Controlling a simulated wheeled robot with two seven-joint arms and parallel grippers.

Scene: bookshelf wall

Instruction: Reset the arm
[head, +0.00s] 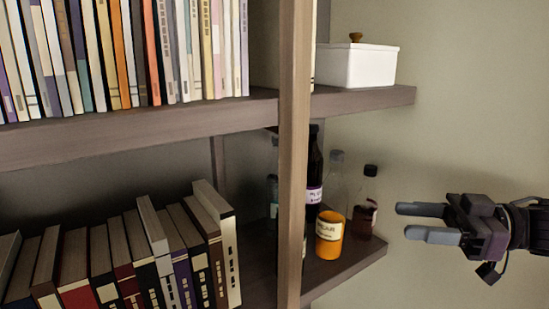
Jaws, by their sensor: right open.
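My right gripper (415,222) comes in from the right edge in the head view. Its two grey fingers point left and stand apart, with nothing between them. It is in front of the wall, to the right of the lower shelf's end, and looks clear of the bottles there. My left gripper does not show.
A wooden post (294,150) divides the shelves. The upper shelf (150,127) holds upright books and a white lidded box (357,66). The lower shelf (345,262) holds leaning books (130,250), an orange jar (329,236), a dark bottle (314,170) and a small bottle (367,205).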

